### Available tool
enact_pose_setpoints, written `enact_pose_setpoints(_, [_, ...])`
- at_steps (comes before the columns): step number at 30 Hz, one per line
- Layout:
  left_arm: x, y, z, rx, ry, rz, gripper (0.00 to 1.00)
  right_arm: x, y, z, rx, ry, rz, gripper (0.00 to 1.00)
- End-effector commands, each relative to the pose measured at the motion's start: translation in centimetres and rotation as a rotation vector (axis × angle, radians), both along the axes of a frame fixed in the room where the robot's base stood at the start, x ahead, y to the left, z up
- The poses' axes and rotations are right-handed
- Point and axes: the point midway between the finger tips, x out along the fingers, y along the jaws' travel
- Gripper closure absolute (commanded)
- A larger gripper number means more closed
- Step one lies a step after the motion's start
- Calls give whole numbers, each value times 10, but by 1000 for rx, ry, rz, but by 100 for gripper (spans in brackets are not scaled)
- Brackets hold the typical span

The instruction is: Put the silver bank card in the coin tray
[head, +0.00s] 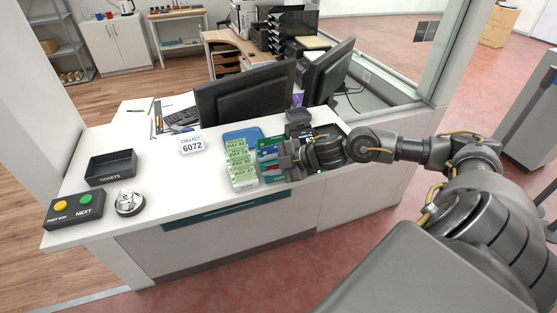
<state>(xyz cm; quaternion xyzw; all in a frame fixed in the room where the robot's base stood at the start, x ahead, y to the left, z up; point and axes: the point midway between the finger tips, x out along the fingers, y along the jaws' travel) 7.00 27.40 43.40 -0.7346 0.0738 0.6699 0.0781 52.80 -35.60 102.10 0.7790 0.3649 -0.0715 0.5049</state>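My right gripper (287,160) reaches in from the right, low over the counter at the bank cards. Its fingers are small and partly hidden, so I cannot tell whether they are open or hold a card. Several cards (268,153) in green, blue and red lie in a column just left of the gripper, partly covered by it. I cannot make out a silver card among them. A blue tray (230,136), possibly the coin tray, lies behind and partly under the pay slips. My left gripper is out of view.
Green pay slips (240,160) stand in a rack left of the cards. A dark block (298,117) and monitor (245,92) are behind. A number sign (192,146), ticket tray (111,167), bell (129,202) and button box (74,209) stand left. The counter's middle-left (170,185) is clear.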

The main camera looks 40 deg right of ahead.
Motion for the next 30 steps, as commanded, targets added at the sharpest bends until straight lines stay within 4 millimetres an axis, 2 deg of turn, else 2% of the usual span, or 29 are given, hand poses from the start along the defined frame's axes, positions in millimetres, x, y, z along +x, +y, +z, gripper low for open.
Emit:
enact_pose_setpoints(7, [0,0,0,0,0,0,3,1,0,-1,-1,0,0,74])
enact_pose_setpoints(13, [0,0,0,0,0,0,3,1,1,-1,-1,0,0,100])
enact_pose_setpoints(30, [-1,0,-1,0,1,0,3,0,0,-2,-3,3,-1,100])
